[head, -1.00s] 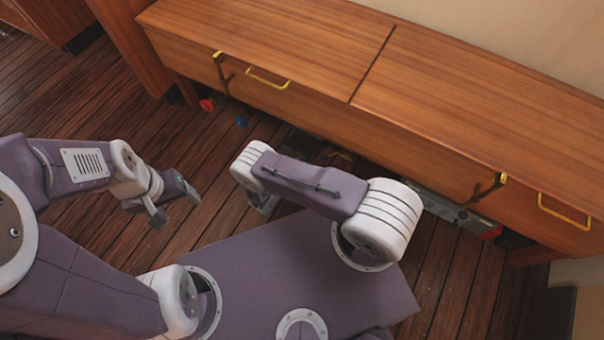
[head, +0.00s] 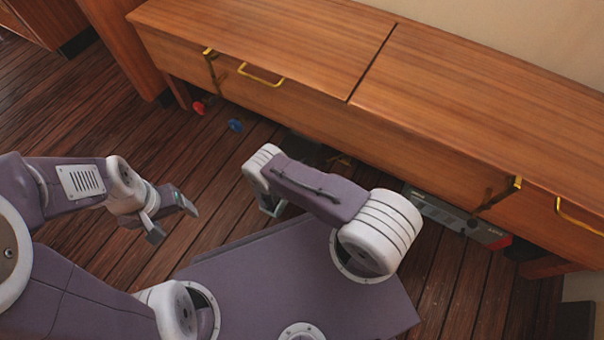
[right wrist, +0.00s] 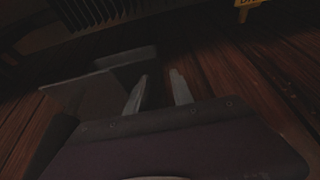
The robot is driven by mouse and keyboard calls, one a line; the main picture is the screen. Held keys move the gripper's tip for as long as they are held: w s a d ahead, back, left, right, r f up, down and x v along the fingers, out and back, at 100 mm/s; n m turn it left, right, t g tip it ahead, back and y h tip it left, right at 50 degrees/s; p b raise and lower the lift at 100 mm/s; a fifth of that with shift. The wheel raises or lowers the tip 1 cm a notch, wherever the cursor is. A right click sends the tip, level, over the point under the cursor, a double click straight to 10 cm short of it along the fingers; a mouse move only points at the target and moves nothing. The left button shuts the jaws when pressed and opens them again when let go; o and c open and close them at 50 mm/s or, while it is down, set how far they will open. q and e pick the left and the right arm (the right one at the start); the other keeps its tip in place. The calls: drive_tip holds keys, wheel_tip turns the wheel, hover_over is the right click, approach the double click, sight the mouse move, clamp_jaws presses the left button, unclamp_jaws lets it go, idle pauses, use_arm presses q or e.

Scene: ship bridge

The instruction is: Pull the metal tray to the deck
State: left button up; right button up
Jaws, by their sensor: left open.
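A grey flat-sided object, which looks like the metal tray (right wrist: 85,94), lies in the dim right wrist view, just left of my right gripper (right wrist: 158,80). The fingers of that gripper are apart, with a gap between them. I cannot tell whether they touch the tray. In the head view my right gripper (head: 272,207) points down near the cabinet's underside and is partly hidden by its own arm. A dark flat shape under the cabinet there may be the tray, mostly hidden. My left gripper (head: 173,219) is open and empty above the deck (head: 130,95).
A long wooden cabinet (head: 300,110) with yellow handles stands low over the deck. A grey device (head: 450,215) sits under its right part. A red item (head: 199,107) and a blue item (head: 235,125) lie by its left part. The deck at left is clear.

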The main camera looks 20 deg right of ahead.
sight(311, 161)
drive_tip(key=b+x, duration=0.1)
drive_tip(key=x, duration=0.1)
drive_tip(key=shift+w+d+f, duration=0.1)
drive_tip(key=shift+d+f, duration=0.05)
drive_tip(key=shift+f, duration=0.1)
drive_tip(key=shift+w+d, duration=0.3)
use_arm(q)
wheel_tip(311, 161, down, 2)
drive_tip(key=shift+f, duration=0.15)
use_arm(e)
clamp_jaws()
idle(0.8)
